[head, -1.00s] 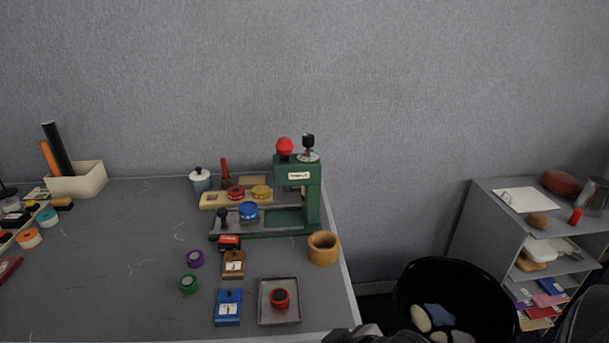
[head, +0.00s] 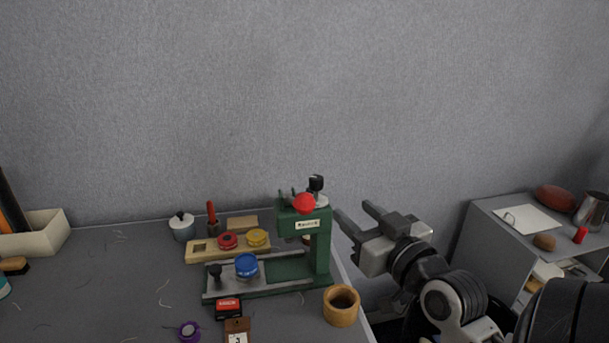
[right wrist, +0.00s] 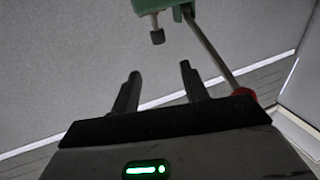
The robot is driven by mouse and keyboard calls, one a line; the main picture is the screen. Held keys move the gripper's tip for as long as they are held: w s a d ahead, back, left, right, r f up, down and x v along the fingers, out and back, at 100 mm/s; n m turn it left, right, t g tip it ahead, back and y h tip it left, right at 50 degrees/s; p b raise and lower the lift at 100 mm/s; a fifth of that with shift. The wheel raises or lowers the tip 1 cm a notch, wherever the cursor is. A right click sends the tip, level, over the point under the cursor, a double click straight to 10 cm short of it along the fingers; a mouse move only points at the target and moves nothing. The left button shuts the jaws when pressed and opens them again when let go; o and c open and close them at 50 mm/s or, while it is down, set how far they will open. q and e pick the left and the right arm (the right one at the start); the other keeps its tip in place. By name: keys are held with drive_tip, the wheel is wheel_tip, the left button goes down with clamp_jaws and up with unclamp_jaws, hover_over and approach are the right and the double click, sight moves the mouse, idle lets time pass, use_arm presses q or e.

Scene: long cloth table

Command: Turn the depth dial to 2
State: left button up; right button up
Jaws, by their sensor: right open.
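A green press (head: 320,245) stands near the right end of the table, with a white label on its head. On top is a small silver disc, apparently the depth dial (head: 319,199), with a black knob (head: 316,182). Its markings are too small to read. A red ball (head: 304,203) sits in front of it. My right gripper (head: 353,209) is open and empty, just right of the press head, apart from it. In the right wrist view, its fingers (right wrist: 160,72) point toward a green part (right wrist: 158,5) with a dark piece below. My left gripper is not in view.
A wooden cup (head: 341,306) stands at the table's right edge. A grey shelf (head: 485,218) stands at right.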

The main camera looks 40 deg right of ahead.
drive_tip(key=b, duration=0.4)
approach(320, 180)
drive_tip(key=w, duration=0.3)
drive_tip(key=x, duration=0.7)
drive_tip(key=shift+d+p, duration=0.3)
drive_tip(key=shift+d, duration=0.05)
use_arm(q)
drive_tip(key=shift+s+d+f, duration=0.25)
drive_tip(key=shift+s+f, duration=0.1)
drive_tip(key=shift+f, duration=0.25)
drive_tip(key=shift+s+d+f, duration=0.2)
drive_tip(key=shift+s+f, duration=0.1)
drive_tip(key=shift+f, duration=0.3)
use_arm(e)
drive_tip(key=shift+w+d, duration=0.1)
drive_tip(key=shift+w, duration=0.5)
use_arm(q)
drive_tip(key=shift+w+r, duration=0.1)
use_arm(e)
drive_tip(key=c, duration=1)
